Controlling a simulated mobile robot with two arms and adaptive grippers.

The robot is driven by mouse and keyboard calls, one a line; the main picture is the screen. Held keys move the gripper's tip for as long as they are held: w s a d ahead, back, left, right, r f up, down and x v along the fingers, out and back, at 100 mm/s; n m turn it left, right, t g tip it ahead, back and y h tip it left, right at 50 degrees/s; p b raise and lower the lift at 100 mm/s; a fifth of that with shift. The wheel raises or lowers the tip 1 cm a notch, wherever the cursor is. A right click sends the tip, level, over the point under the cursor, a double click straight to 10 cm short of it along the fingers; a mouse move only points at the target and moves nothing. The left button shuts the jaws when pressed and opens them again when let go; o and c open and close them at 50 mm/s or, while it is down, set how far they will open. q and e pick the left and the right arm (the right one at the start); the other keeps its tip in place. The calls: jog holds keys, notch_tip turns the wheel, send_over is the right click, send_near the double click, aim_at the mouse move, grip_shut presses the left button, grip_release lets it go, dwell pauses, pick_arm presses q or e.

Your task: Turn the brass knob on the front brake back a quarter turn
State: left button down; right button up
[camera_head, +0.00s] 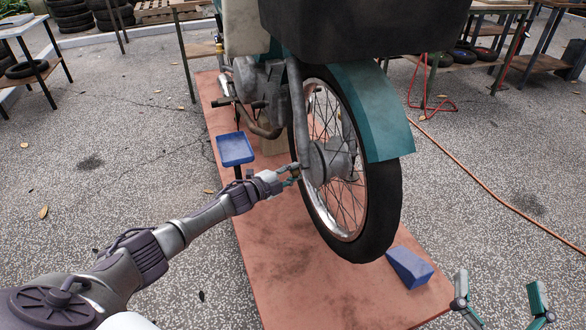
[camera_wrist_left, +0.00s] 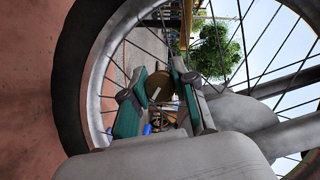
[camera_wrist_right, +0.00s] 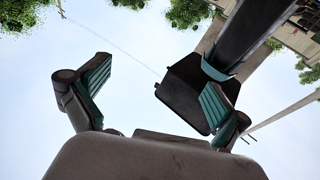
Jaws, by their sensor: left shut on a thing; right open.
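The front wheel (camera_head: 385,190) of a motorbike stands upright, with a grey brake hub (camera_head: 330,158) at its centre. My left gripper (camera_head: 294,174) reaches in from the left at the lower left of the hub. In the left wrist view the brass knob (camera_wrist_left: 160,87) sits between the fingertips of my left gripper (camera_wrist_left: 160,92), which is shut on it. In the head view the knob is mostly hidden by the fingers. My right gripper (camera_head: 498,300) is open and empty at the lower right; in its wrist view the fingers (camera_wrist_right: 152,90) stand wide apart.
A blue wedge (camera_head: 408,267) lies at the tyre's right on the reddish mat (camera_head: 290,270). A blue tray (camera_head: 235,149) stands left of the wheel. An orange hose (camera_head: 480,182) runs over the paving at right. Spokes and rim surround my left gripper closely.

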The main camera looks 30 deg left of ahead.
pick_arm(q)
jog(key=shift+n+p, duration=0.3)
pick_arm(e)
jog(key=shift+w+d+f+g+h, duration=0.15)
jog(key=shift+f+g+h, duration=0.1)
jog(key=shift+f+g, duration=0.55)
jog(key=shift+s+d+f+g+h, duration=0.1)
jog(key=shift+f+g+h, duration=0.25)
jog(key=shift+f, duration=0.7)
pick_arm(q)
jog(key=c, duration=0.9)
grip_release()
pick_arm(e)
jog(key=shift+w, duration=0.1)
pick_arm(q)
jog(key=v, duration=1.2)
jog(key=shift+a+r, duration=0.1)
jog(key=shift+a, duration=0.05)
